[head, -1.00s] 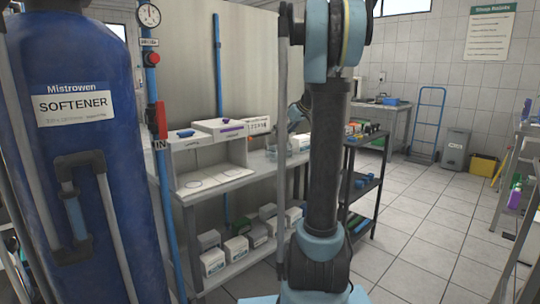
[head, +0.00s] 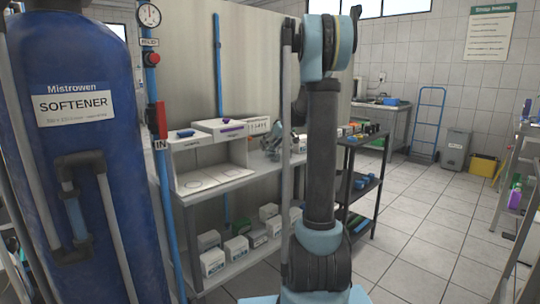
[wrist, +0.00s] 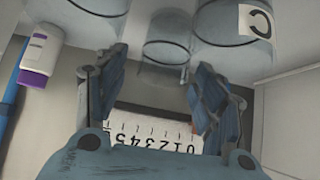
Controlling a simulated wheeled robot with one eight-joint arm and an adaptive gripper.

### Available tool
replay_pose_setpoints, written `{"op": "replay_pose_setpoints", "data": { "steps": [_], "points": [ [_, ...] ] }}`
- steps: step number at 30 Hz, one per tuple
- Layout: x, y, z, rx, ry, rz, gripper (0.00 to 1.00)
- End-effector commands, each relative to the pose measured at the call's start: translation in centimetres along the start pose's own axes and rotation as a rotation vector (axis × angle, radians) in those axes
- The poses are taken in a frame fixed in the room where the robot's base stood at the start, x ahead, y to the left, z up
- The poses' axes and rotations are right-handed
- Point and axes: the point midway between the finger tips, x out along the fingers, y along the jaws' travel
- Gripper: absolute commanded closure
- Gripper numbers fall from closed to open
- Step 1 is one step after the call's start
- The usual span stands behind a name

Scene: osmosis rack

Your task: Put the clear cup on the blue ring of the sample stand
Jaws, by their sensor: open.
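My gripper (wrist: 158,62) is open in the wrist view, its two blue-grey fingers apart. A clear, cup-like vessel (wrist: 166,45) shows beyond and between the fingertips; I cannot tell whether they touch it. Two more clear vessels show at the top, one (wrist: 92,6) at left and one (wrist: 225,35) at right near a "C" label. I cannot tell which is the task's cup. In the head view my gripper (head: 272,150) is low over the bench, right of the white stand (head: 241,153). The stand's base shows two faint rings (head: 193,184); their colours cannot be told.
A card with numbers (wrist: 155,130) lies below the fingers in the wrist view. A white and purple bottle (wrist: 40,55) is at left. In the head view the blue softener tank (head: 80,150) fills the left, and a dark rack (head: 362,185) stands right of the bench (head: 255,172).

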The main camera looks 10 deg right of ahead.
Motion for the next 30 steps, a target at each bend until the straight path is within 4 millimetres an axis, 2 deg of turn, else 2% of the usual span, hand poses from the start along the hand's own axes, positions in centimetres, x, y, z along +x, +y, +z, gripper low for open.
{"op": "replay_pose_setpoints", "data": {
  "steps": [3, 10, 11, 15, 16, 26, 30],
  "points": [
    [1.18, 0.02, 0.00, 0.000, 0.000, 0.000, 0.37],
    [1.36, 0.03, 0.04, 0.000, -0.001, 0.000, 0.37],
    [1.36, 0.03, 0.04, 0.000, -0.001, 0.000, 0.42],
    [1.35, 0.03, 0.04, 0.000, -0.001, 0.000, 0.72],
    [1.35, 0.03, 0.04, 0.000, -0.001, 0.000, 0.75],
    [1.30, 0.03, 0.00, 0.000, -0.001, 0.000, 0.78],
    [0.68, 0.04, -0.61, 0.000, -0.001, 0.000, 0.78]
  ]
}}
